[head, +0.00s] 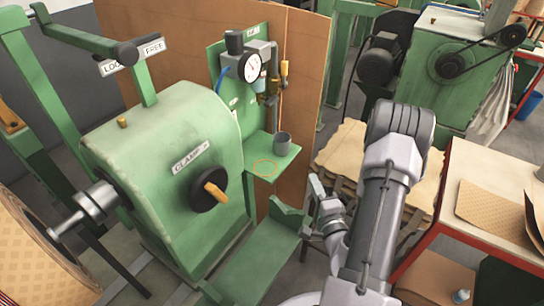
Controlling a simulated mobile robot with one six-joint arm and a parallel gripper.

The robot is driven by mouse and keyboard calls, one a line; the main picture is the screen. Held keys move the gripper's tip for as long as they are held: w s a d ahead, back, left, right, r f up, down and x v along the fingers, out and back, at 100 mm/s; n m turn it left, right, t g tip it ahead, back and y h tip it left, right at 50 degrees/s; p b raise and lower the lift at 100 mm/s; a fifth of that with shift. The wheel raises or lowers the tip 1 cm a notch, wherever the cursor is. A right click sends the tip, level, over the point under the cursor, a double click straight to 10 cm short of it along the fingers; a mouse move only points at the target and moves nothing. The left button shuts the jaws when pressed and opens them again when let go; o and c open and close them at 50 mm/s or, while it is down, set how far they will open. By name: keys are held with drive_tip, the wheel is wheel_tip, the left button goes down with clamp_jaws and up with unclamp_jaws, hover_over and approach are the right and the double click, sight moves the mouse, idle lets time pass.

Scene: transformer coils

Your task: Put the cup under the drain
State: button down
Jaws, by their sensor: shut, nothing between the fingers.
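A small grey cup (282,145) stands upright on a green shelf (290,163), toward its back right. Above the shelf, a gauge (253,65) and brass valve fittings (264,98) hang on a green panel. The drain outlet is too small to tell apart. My gripper (311,212) is shut and empty, below and to the right of the shelf, apart from the cup.
A large green machine (165,160) with a clamp knob (209,192) stands left of the shelf. A brown board (304,60) rises behind. A stack of tan sheets (343,155) lies right of the shelf. A red-edged table (490,190) is at right.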

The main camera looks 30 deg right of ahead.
drive_tip(key=p, duration=0.1)
approach(294, 156)
drive_tip(key=w+d+r, duration=0.3)
drive_tip(key=w+d, duration=0.1)
drive_tip(key=shift+w+a+f, duration=0.1)
drive_tip(key=shift+w+a, duration=0.4)
drive_tip(key=shift+w, duration=0.3)
drive_tip(key=shift+w+a+f, duration=0.1)
drive_tip(key=shift+w+a, duration=0.35)
drive_tip(key=shift+w, duration=0.35)
